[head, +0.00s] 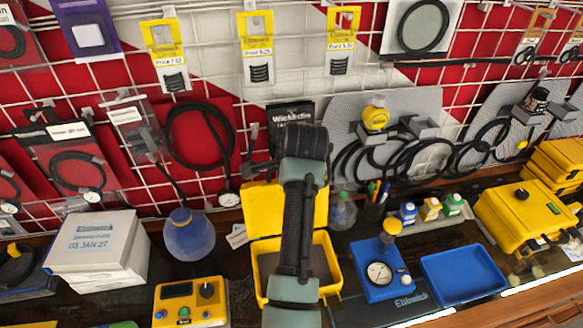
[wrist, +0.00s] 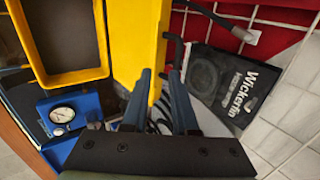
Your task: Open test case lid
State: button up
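The yellow test case (head: 258,262) stands at the centre of the bench in the head view. Its lid (head: 258,205) is raised at the back, roughly upright, and the case's interior shows. My arm crosses in front and hides the middle of both. The wrist view shows the case's rim (wrist: 103,72) around a dark interior at the upper left, with the raised lid (wrist: 140,35) beside it. My gripper (wrist: 160,74) has its two fingers apart, at the lid's edge. Part of the lid shows between the fingers; contact is unclear. The head view does not show the fingertips clearly.
A blue gauge unit (head: 372,290) and a blue tray (head: 462,273) lie right of the case. A yellow meter (head: 187,302), blue flask (head: 188,238) and white boxes (head: 95,245) are left. A black Wickerfin package (wrist: 225,85) hangs behind, on the grid wall.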

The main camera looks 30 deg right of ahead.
jog(key=b+v, duration=0.1)
jog(key=v, duration=0.6)
jog(key=shift+r+b, duration=0.25)
jog(key=shift+b, duration=0.05)
jog(key=shift+s, duration=0.1)
jog(key=shift+c, duration=0.2)
